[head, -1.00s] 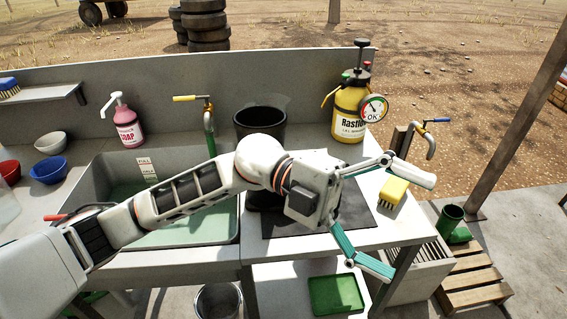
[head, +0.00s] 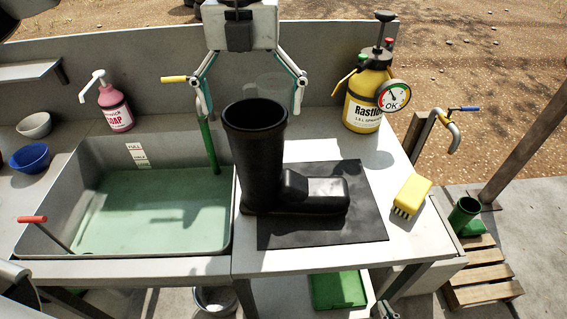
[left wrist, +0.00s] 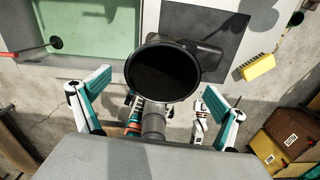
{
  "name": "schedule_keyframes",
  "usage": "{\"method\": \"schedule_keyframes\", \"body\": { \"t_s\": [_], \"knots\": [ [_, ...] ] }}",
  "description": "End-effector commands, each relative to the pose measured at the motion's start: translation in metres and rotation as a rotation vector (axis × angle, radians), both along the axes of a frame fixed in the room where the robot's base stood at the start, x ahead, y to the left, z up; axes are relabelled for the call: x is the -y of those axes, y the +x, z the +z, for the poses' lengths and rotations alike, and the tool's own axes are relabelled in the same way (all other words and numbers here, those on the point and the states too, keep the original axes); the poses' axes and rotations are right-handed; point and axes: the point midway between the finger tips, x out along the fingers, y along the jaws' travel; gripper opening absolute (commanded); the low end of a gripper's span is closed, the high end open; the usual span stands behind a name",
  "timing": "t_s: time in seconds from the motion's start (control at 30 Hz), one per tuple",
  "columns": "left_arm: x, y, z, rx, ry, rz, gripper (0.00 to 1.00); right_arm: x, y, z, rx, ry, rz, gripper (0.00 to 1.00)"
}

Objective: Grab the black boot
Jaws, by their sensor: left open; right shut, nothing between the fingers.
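The black boot (head: 258,160) stands upright on a dark mat (head: 365,215) on the counter, its toe pointing right. In the left wrist view, the round opening of the boot (left wrist: 163,80) lies between and just beyond the spread fingers (left wrist: 155,105). I see no finger touching the boot. My right gripper (head: 388,309) shows only in part, low at the bottom edge, shut and empty, away from the boot.
A sink (head: 150,215) with greenish water is left of the boot, with a tap (head: 207,140) near the shaft. A yellow brush (head: 411,194) lies right of the mat. A yellow sprayer (head: 366,98) stands at the back right, a soap bottle (head: 115,108) at the back left.

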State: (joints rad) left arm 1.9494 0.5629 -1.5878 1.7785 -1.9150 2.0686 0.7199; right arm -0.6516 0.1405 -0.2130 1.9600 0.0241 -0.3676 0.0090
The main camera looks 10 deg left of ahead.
Motion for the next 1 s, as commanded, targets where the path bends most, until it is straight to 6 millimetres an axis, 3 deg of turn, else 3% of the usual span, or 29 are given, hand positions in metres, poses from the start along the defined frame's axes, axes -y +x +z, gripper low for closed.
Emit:
{"method": "schedule_keyframes", "body": {
  "t_s": [0.17, 0.4, 0.7, 0.97, 1.0],
  "knots": [
    [-0.003, 0.000, -0.012, 0.001, 0.009, 0.010, 0.98, 0.000, 0.008, 0.006, 0.016, 0.001, 0.000, 0.00],
    [0.000, 0.002, -0.036, 0.000, 0.007, 0.007, 0.98, 0.000, -0.001, 0.004, 0.000, 0.001, -0.001, 0.00],
    [0.003, 0.006, -0.073, 0.003, 0.006, 0.008, 0.98, 0.000, 0.002, 0.011, 0.006, 0.001, -0.001, 0.00],
    [0.003, 0.006, -0.076, 0.004, 0.006, 0.007, 0.98, 0.000, 0.003, 0.012, 0.007, 0.001, -0.001, 0.00],
    [0.003, 0.006, -0.076, 0.004, 0.006, 0.007, 0.90, 0.000, 0.003, 0.012, 0.007, 0.001, -0.001, 0.00]
  ]
}}
